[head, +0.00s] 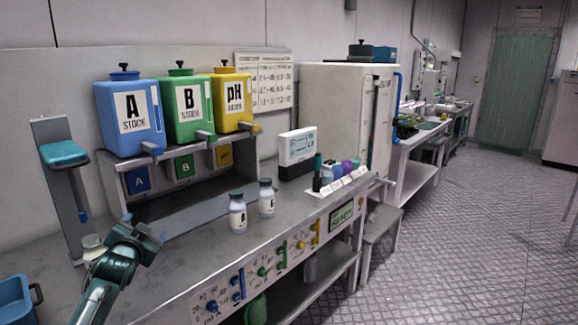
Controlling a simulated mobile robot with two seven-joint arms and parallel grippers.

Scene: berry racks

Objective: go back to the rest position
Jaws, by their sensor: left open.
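My left arm comes in from the lower left, and its dark teal gripper (146,231) hangs over the left part of the grey bench. The gripper is open, and I see nothing between its fingers. A small pale cup (92,241) stands just left of it, beside the foot of a grey stand with a teal top (63,153). Two small white bottles with dark caps, one marked A (237,217) and one marked B (266,201), stand upright on the bench to the right, apart from the gripper. My right gripper is not in view.
Blue (129,140), green (183,133) and yellow (231,121) tanks stand on a raised shelf behind the bench. A blue bin (14,301) is at lower left. A small display (298,146) and a white cabinet (335,110) stand further right. The floor at right is clear.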

